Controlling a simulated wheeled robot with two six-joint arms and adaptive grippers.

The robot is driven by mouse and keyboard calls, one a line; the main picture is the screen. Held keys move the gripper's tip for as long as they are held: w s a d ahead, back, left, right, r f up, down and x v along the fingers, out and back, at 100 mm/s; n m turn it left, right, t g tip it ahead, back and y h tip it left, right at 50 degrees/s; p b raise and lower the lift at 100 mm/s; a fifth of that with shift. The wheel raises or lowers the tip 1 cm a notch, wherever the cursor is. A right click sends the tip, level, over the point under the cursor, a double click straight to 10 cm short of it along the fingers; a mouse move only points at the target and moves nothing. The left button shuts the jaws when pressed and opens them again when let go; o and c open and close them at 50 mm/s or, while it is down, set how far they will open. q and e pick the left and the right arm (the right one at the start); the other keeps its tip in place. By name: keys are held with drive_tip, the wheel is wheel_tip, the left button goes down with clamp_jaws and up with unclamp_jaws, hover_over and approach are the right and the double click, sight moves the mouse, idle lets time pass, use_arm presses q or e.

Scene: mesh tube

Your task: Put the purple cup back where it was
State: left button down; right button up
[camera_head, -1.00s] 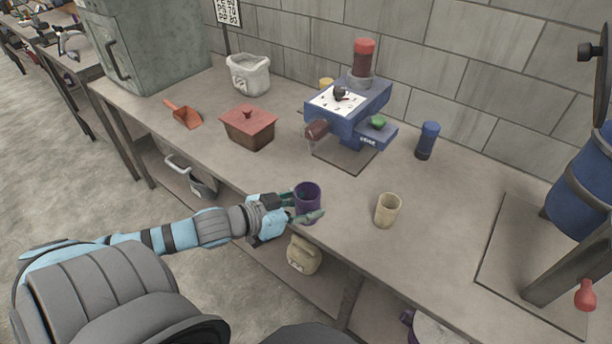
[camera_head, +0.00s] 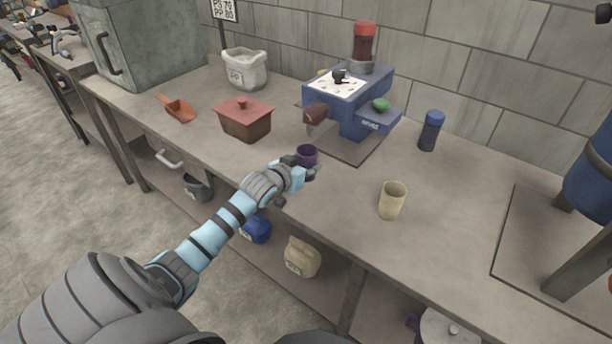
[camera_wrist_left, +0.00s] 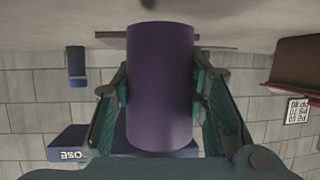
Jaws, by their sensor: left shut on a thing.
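The purple cup (camera_head: 307,156) is upright in my left gripper (camera_head: 306,170), over the bench near its front edge, in front of the blue machine. I cannot tell whether its base touches the bench top. In the left wrist view the purple cup (camera_wrist_left: 160,88) fills the middle, with the fingers of my left gripper (camera_wrist_left: 160,95) closed on both its sides. The wrist picture is upside down. My right gripper is not in view.
The blue machine (camera_head: 352,105) stands behind the cup on a dark mat. A beige cup (camera_head: 392,200) and a blue cylinder (camera_head: 431,130) are to the right. A red-brown lidded box (camera_head: 245,122) and an orange scoop (camera_head: 178,110) are to the left. The bench (camera_head: 345,215) between both cups is clear.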

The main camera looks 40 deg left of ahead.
use_arm(q)
wheel_tip(320, 180, down, 2)
drive_tip(key=shift+f, duration=0.25)
drive_tip(key=c, duration=1)
unclamp_jaws()
drive_tip(key=shift+o, duration=0.2)
drive_tip(key=shift+r, duration=0.1)
drive_tip(key=shift+s+r, duration=0.15)
drive_tip(key=shift+s, duration=0.15)
drive_tip(key=p+v, duration=0.4)
drive_tip(key=v, duration=0.7)
drive_tip(key=shift+s+d+r, duration=0.1)
drive_tip(key=shift+s+r, duration=0.05)
drive_tip(key=shift+s, duration=0.1)
